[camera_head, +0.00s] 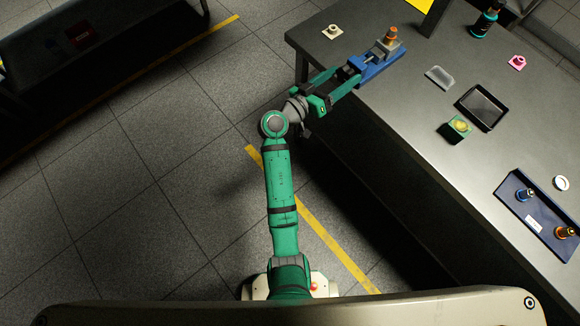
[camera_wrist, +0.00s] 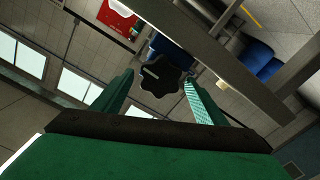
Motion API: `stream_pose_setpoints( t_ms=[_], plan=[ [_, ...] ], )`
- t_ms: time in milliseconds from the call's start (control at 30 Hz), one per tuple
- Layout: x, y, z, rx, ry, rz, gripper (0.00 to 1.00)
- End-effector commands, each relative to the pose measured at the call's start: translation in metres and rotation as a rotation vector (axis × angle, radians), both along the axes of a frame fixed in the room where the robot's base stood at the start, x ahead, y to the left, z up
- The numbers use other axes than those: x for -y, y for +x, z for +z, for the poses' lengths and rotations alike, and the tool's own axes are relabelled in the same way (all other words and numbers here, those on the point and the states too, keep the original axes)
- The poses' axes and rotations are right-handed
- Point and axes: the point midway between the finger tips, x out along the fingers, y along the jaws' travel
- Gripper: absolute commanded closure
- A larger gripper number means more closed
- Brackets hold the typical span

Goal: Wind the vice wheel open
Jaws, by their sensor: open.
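The blue vice (camera_head: 380,68) stands at the table's far left corner, with a grey and orange piece (camera_head: 390,38) at its jaws. The vice wheel (camera_wrist: 160,76) is a dark, lobed knob with a pale bar-shaped mark on its face. In the head view, it is small and dark at the vice's near end (camera_head: 342,74). My gripper (camera_head: 338,80) is open, its green fingers pointing toward the wheel. In the wrist view, the wheel shows between the fingertips, with gaps on both sides. I cannot tell whether the fingertips reach around it.
The grey table (camera_head: 420,115) carries a black tray (camera_head: 482,108), a green box (camera_head: 459,127), a clear dish (camera_head: 439,76) and a blue tray (camera_head: 515,185) with two fittings. A beige part (camera_head: 332,32) and a pink part (camera_head: 517,62) lie farther back. Floor left of my arm is clear.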

Motion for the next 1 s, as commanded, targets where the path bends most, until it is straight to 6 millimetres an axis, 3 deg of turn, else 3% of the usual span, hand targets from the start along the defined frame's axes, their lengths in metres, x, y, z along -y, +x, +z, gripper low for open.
stream_pose_setpoints(
  t_ms=[733,1000],
  plan=[
    [0.003,-0.004,0.001,0.592,0.461,0.0,0.34],
    [-0.035,-0.033,0.0,0.593,0.464,0.002,0.34]
  ],
)
